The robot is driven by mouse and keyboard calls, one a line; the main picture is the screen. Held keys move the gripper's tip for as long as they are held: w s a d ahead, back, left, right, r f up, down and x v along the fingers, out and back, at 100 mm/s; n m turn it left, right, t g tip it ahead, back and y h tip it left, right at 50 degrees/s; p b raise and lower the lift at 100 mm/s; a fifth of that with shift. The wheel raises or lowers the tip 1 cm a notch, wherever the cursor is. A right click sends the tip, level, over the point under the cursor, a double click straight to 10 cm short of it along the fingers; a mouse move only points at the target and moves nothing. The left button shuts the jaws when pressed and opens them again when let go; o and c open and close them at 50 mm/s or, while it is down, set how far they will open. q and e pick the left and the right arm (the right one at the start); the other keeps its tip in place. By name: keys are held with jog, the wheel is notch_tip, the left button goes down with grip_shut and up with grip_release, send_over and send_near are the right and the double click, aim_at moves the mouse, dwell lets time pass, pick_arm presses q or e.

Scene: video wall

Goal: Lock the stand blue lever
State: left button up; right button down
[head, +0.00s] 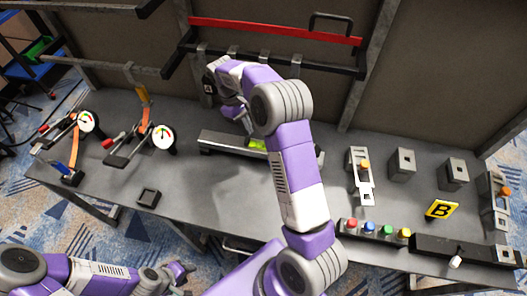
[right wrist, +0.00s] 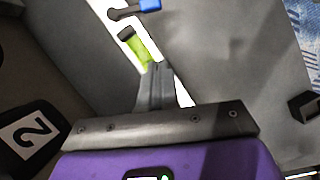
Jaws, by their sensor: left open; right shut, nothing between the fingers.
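A long low grey stand (head: 222,143) lies mid-table with a green piece (head: 257,145) in it. In the right wrist view its bright channel holds the green piece (right wrist: 138,48), and a blue lever (right wrist: 150,5) on a dark arm sits at the top edge. My right arm hides that end of the stand in the head view. My right gripper (right wrist: 158,70) is shut and empty, its tips over the channel just below the green piece; it also shows above the stand in the head view (head: 245,122). My left gripper (head: 184,272) is open at the front edge, away from the stand.
Another blue handle (head: 58,168) stands at the table's left end, near two gauges with red-tipped clamps. A dark square tray (head: 148,196) lies front left. Coloured buttons (head: 370,229), grey blocks and a yellow B plate (head: 441,209) occupy the right. A rail (head: 270,60) crosses behind.

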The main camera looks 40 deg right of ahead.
pick_arm(q)
jog(key=shift+f+b, duration=1.35)
jog(key=shift+f, duration=0.15)
pick_arm(e)
jog(key=s+d+f, duration=0.1)
jog(key=s+f, duration=0.6)
jog(key=f, duration=0.1)
jog(key=shift+d, duration=0.35)
pick_arm(q)
jog(key=shift+d+r, duration=0.1)
pick_arm(e)
jog(key=shift+a+r, duration=0.1)
